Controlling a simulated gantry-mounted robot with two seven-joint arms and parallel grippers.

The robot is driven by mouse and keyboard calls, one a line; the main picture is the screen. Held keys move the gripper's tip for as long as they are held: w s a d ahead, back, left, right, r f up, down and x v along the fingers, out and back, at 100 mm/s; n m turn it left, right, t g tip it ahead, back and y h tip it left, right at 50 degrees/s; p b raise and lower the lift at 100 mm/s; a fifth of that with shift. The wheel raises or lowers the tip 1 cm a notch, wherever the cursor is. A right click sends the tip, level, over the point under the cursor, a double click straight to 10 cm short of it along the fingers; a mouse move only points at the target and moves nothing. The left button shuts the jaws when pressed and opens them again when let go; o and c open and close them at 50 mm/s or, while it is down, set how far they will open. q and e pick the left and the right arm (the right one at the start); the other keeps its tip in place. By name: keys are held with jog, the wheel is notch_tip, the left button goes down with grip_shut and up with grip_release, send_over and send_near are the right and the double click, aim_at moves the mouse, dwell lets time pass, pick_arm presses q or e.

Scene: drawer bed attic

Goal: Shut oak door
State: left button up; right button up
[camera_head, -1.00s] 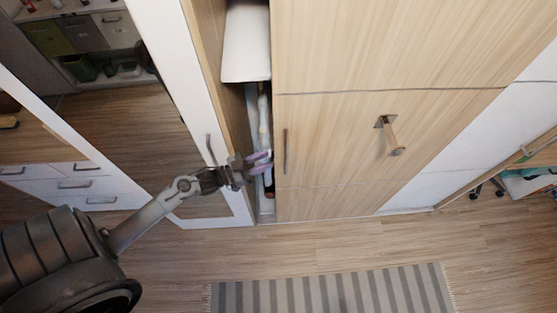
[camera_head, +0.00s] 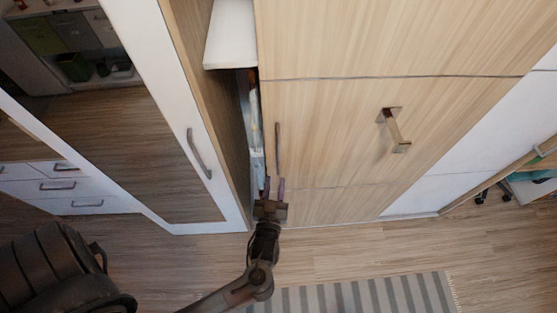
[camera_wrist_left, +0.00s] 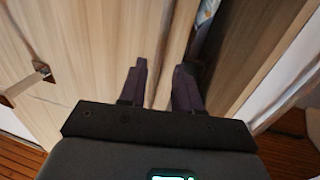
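The oak door (camera_head: 330,130) is a pale wood panel in the middle of the head view. A slim vertical handle (camera_head: 278,148) is near its left edge. A dark gap with stored items (camera_head: 255,125) shows along that edge. My left gripper (camera_head: 272,186) is at the low left edge of the door, fingers pointing toward the cabinet. In the left wrist view its two fingers (camera_wrist_left: 161,80) stand apart, with pale wood visible between them and the dark gap beyond the right finger. I cannot tell whether they touch the door. My right gripper is not in view.
A white-framed mirror door (camera_head: 200,153) with a handle stands left of the gap. A white shelf or drawer (camera_head: 232,38) shows at the gap's top. A square metal handle (camera_head: 393,130) sticks out at right. A striped rug (camera_head: 360,293) lies on otherwise clear floor.

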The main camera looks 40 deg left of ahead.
aim_at(278, 162)
pick_arm(q)
jog(key=x, duration=0.9)
jog(key=shift+p, duration=0.4)
grip_shut()
